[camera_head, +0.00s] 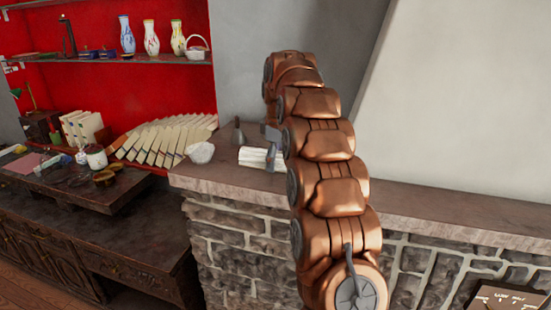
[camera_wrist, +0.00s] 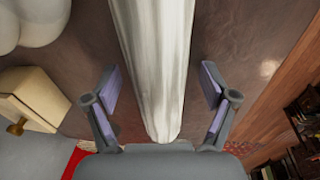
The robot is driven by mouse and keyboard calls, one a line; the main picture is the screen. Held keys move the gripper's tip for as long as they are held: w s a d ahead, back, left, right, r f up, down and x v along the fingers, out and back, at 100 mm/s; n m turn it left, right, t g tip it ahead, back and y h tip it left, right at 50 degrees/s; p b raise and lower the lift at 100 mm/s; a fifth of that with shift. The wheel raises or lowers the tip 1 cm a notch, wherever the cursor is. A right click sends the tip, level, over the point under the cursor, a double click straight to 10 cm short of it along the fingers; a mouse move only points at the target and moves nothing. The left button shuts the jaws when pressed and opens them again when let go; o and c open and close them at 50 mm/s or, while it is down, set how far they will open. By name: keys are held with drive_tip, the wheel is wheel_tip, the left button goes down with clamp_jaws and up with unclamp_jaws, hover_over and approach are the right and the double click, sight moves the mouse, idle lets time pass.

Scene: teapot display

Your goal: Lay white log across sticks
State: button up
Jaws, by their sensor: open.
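A white log (camera_wrist: 155,60) with long grain lines runs from the top edge down the middle of the wrist view. My gripper (camera_wrist: 160,88) is open, with one finger on each side of the log and a visible gap to it on both sides. In the head view, white log pieces (camera_head: 256,157) lie on the stone ledge beside my gripper (camera_head: 271,155), partly hidden by my arm. I cannot tell the separate sticks from the log there.
The stone ledge (camera_head: 440,212) runs along the brick front. A white rounded object (camera_head: 201,152) and a dark grey object (camera_head: 238,134) stand left of the logs. In the wrist view, a beige block (camera_wrist: 35,98) with a gold knob lies left of my gripper.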

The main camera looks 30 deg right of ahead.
sight(277, 155)
drive_tip(key=shift+s+r+b, duration=0.15)
drive_tip(key=shift+r+b, duration=0.1)
drive_tip(key=shift+r, duration=1)
drive_tip(key=shift+s+r+b, duration=0.15)
drive_tip(key=shift+r+b, duration=0.1)
drive_tip(key=shift+r, duration=1)
drive_tip(key=shift+s+r+p, duration=0.15)
drive_tip(key=shift+r+p, duration=0.4)
drive_tip(key=shift+r, duration=0.15)
drive_tip(key=shift+s+r+p, duration=0.1)
drive_tip(key=shift+r+p, duration=0.4)
drive_tip(key=shift+r, duration=0.15)
drive_tip(key=shift+a, duration=0.1)
